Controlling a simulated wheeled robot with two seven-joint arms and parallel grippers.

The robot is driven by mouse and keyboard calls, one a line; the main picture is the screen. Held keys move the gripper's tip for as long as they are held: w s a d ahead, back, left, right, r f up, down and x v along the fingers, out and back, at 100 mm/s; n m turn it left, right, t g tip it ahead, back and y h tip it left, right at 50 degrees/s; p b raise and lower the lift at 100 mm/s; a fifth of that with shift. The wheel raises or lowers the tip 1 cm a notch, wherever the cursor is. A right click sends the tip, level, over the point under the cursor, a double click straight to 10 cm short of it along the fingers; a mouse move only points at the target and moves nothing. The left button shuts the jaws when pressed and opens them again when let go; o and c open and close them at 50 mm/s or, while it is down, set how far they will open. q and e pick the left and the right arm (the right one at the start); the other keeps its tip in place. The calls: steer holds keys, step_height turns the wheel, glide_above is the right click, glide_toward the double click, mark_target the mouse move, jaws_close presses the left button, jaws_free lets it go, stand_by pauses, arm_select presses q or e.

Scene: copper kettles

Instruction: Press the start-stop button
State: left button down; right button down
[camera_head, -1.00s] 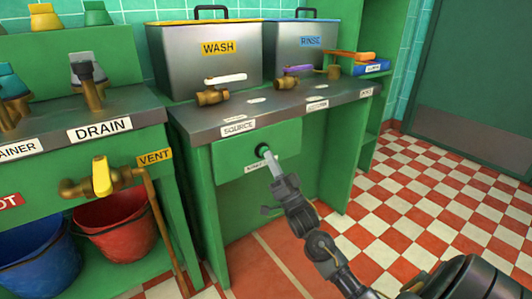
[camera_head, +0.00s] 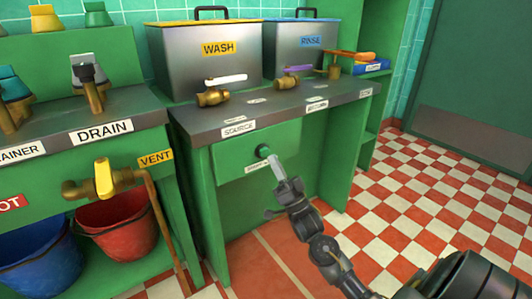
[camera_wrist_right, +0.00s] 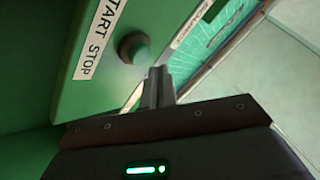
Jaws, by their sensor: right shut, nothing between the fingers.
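The start-stop button (camera_head: 263,151) is a round dark green knob on the green front panel of the bench. In the right wrist view the button (camera_wrist_right: 134,48) stands out from its panel beside the white START STOP label (camera_wrist_right: 98,38). My right gripper (camera_head: 271,160) is shut and empty, its fingertips just below and right of the button in the head view. In the wrist view the fingertips (camera_wrist_right: 158,74) appear close to the button, with a small gap seen between them. My left gripper is not in view.
Above the panel, the bench top (camera_head: 215,126) holds the WASH tank (camera_head: 205,70), the RINSE tank (camera_head: 300,60) and several valves. At left are a VENT valve (camera_head: 104,178), a red bucket (camera_head: 118,228) and a blue bucket (camera_head: 40,262). Checkered floor lies open at right.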

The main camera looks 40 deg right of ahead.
steer(key=shift+s+p, duration=1.45)
steer(key=shift+s, duration=1.5)
